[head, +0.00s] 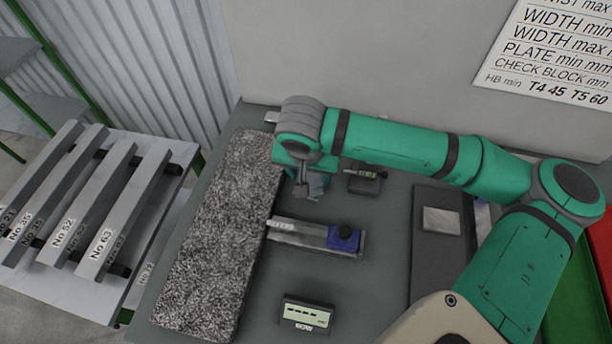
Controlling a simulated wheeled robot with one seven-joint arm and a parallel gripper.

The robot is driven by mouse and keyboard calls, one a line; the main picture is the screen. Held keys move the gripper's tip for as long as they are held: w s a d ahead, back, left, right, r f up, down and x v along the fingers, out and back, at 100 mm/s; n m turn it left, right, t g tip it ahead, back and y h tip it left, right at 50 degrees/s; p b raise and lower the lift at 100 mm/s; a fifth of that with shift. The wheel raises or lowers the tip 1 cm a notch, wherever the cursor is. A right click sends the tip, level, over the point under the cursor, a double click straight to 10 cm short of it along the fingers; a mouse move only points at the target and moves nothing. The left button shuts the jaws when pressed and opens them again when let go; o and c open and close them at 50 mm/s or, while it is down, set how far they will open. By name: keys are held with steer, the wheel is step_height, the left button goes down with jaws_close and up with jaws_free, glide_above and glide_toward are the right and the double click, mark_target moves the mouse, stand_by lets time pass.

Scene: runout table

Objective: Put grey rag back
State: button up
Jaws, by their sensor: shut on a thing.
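My gripper (301,187) points down over the grey table, just right of the upper end of a speckled grey mat. It is shut on a small piece of grey material (316,187), which looks like the grey rag. The rag is small in the view and partly hidden by the gripper, so I cannot tell whether it touches the table. A dark flat tray or board (433,261) lies on the right, with a pale grey square (441,220) on it.
The speckled mat (222,240) covers the table's left side. A metal bar with a blue block (343,238), a small dark gauge (366,178) and a digital display (306,314) stand on the table (378,275). Numbered bars (125,210) lie on a rack at left. Green and red bins are at right.

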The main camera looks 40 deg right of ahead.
mark_target(309, 177)
steer(key=x, duration=0.3)
steer(key=shift+w+f, duration=0.15)
steer(key=shift+f, duration=0.3)
steer(key=shift+s, duration=0.2)
steer(key=shift+f, duration=0.1)
steer(key=o, duration=1.1)
steer(key=shift+f, duration=0.1)
steer(key=v, duration=1.2)
